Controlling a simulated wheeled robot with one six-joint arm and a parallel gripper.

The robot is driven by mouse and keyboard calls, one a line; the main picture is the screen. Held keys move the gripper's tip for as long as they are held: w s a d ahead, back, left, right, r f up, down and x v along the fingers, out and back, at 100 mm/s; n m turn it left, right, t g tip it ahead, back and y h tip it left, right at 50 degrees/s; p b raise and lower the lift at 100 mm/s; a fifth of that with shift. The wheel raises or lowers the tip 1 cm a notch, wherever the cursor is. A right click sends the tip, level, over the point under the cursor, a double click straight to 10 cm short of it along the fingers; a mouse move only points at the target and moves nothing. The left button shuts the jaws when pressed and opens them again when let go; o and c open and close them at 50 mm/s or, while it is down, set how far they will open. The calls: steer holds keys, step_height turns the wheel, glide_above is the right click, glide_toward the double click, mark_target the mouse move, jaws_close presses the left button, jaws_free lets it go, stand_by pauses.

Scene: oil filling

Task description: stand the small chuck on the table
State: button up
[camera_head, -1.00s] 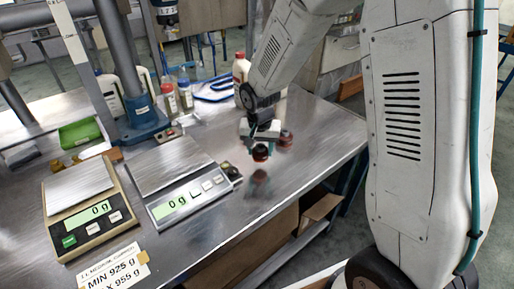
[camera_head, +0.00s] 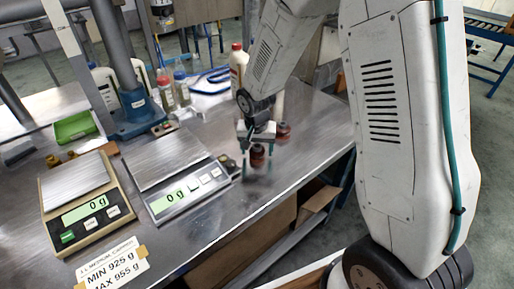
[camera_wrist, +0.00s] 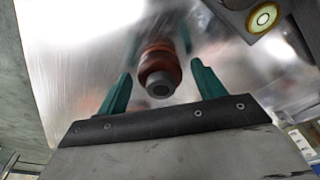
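A small dark red-brown chuck (camera_head: 257,156) appears to stand upright on the metal table (camera_head: 300,158), near its front edge. My gripper (camera_head: 256,150) is directly above and around it, with its teal fingers on either side. In the wrist view the chuck (camera_wrist: 160,72), with its grey end towards the camera, sits between the fingers (camera_wrist: 161,82), and gaps show on both sides. The gripper looks open. I cannot tell the exact contact of the first chuck's base with the table.
Two scales, a beige one (camera_head: 90,212) and a grey one (camera_head: 184,193), stand to the left, both reading 0 g. Several bottles, including a white one with a red cap (camera_head: 238,68), stand behind. A green bin (camera_head: 76,127) is at the far left. The table's right side is clear.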

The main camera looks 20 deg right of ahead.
mark_target(256, 154)
step_height(256, 154, up, 12)
steer(key=s, duration=0.2)
steer(key=s+d+r+n, duration=0.2)
steer(key=s+r+n, duration=0.1)
steer(key=s+r, duration=0.95)
steer(key=s+d+r+n, duration=0.1)
steer(key=s+n, duration=0.1)
steer(key=s, duration=1.3)
steer(key=shift+s+y, duration=0.35)
steer(key=shift+y, duration=0.05)
